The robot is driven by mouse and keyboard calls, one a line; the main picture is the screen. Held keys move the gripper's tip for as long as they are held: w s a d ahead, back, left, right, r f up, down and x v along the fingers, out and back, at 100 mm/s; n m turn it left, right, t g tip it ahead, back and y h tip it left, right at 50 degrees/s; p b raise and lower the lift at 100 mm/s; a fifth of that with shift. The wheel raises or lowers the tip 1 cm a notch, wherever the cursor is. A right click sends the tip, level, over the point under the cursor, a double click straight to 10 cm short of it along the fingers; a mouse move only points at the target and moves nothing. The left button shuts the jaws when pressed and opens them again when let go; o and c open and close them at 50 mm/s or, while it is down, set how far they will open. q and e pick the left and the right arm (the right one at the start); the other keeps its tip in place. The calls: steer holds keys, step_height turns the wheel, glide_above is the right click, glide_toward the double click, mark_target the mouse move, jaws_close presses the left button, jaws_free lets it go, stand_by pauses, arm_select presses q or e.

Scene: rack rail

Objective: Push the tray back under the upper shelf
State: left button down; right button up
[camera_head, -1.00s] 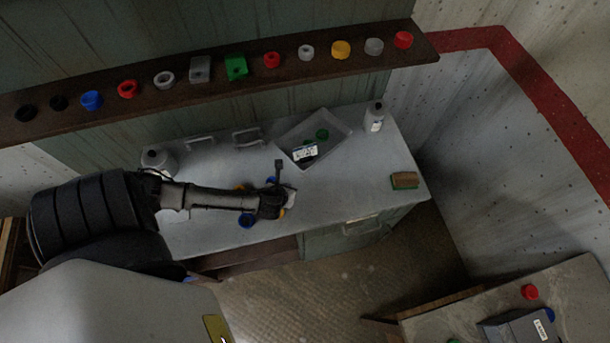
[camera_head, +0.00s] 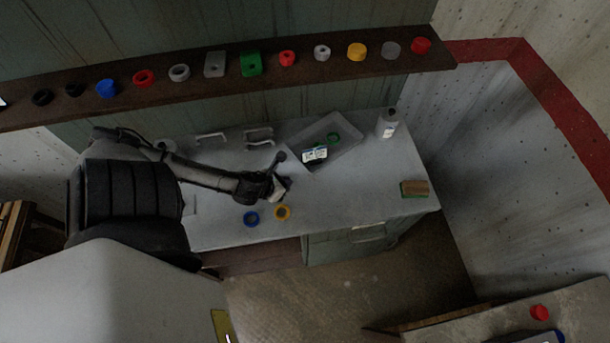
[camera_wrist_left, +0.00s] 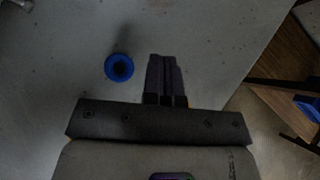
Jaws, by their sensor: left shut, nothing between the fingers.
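The tray (camera_head: 340,148) is a shallow grey bin, lying turned at an angle on the grey worktop. It holds a green ring (camera_head: 333,137) and a dark item with a white label (camera_head: 314,154). The upper shelf (camera_head: 215,88) is a long dark brown board on the wall behind and above the worktop. My left gripper (camera_head: 281,189) is over the worktop, in front of and left of the tray, apart from it. In the left wrist view its fingers (camera_wrist_left: 163,62) are shut together and empty. The tray is not seen in that view. My right gripper is not in view.
A blue ring (camera_head: 251,219) and a yellow ring (camera_head: 283,212) lie near the front edge. A white bottle (camera_head: 387,123) stands right of the tray, and a brown-and-green block (camera_head: 414,188) lies front right. Several rings and blocks line the shelf.

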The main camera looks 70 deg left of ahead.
mark_target(314, 169)
arm_select(q)
steer(key=x, duration=0.5)
steer(key=w, duration=0.3)
steer(key=shift+a+f, duration=0.1)
steer(key=shift+a, duration=0.3)
steer(key=shift+w+a, duration=0.15)
steer(key=shift+w, duration=0.45)
steer(key=shift+w+a, duration=0.1)
steer(key=shift+w, duration=0.25)
steer(key=w, duration=0.1)
steer(key=w+p, duration=0.1)
steer(key=w, duration=0.1)
steer(key=shift+a, duration=0.4)
steer(key=shift+w+a, duration=0.15)
steer(key=shift+w, duration=0.1)
